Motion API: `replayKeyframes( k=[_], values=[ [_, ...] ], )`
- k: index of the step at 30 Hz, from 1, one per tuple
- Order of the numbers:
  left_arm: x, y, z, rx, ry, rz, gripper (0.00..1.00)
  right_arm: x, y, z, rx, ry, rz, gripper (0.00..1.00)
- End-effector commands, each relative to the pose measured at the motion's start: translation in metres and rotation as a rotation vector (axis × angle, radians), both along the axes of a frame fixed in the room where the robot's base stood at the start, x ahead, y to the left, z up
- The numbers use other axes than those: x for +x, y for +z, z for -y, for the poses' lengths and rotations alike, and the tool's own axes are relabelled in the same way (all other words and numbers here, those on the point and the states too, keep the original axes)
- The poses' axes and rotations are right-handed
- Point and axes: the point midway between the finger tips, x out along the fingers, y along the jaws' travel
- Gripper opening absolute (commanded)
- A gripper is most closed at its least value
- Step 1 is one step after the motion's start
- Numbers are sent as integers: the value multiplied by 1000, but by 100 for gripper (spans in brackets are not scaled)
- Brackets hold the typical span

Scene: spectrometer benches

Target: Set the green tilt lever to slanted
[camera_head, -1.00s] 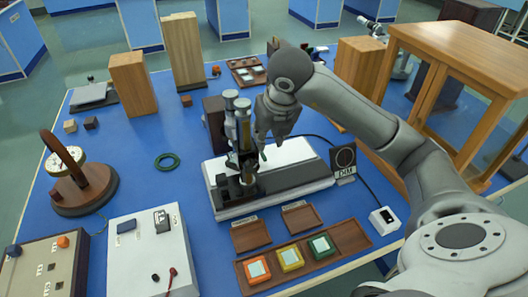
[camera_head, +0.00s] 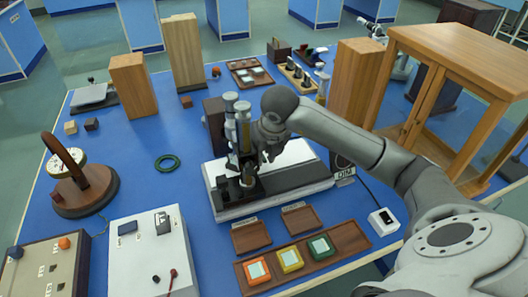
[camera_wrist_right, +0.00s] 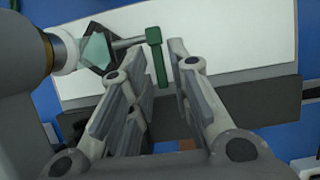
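The green tilt lever (camera_wrist_right: 157,55) shows in the right wrist view as an upright green bar at the end of a thin grey rod. The rod leads left to a teal pane in a dark frame (camera_wrist_right: 98,50) on the instrument. My right gripper (camera_wrist_right: 160,66) is open, with one finger on each side of the lever and a gap visible beside it. In the head view my right gripper (camera_head: 264,156) is low beside the instrument's upright tubes (camera_head: 238,128); I cannot make out the lever there. My left gripper is not in view.
The instrument stands on a white and black base (camera_head: 290,184). In front are brown trays and a rack (camera_head: 350,238) with orange, yellow and green blocks. A dark "DIM" sign (camera_head: 345,172) is partly behind my arm. A wooden cabinet (camera_head: 460,50) stands at right. Blue table is clear around the green ring (camera_head: 167,162).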

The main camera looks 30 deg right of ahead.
Motion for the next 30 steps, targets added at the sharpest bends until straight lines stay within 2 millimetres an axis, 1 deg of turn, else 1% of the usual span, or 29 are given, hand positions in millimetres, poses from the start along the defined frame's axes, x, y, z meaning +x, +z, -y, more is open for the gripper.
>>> replayKeyframes(
  k=[1, 3, 10, 14, 20, 30],
  values=[
    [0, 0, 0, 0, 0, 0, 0, 0, 0, 0, 0, 0, 0, 8],
    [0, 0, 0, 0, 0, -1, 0, 0, 0, 0, 0, 0, 0, 0],
    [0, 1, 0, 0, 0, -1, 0, 0, 1, 0, 0, 0, -2, 0],
    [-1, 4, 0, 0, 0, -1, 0, 1, 4, 0, 5, -1, -19, 0],
    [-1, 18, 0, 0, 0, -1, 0, 4, 9, 1, 25, -3, -99, 0],
    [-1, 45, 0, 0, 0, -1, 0, 12, 18, 2, 82, -3, -329, 0]
  ],
)
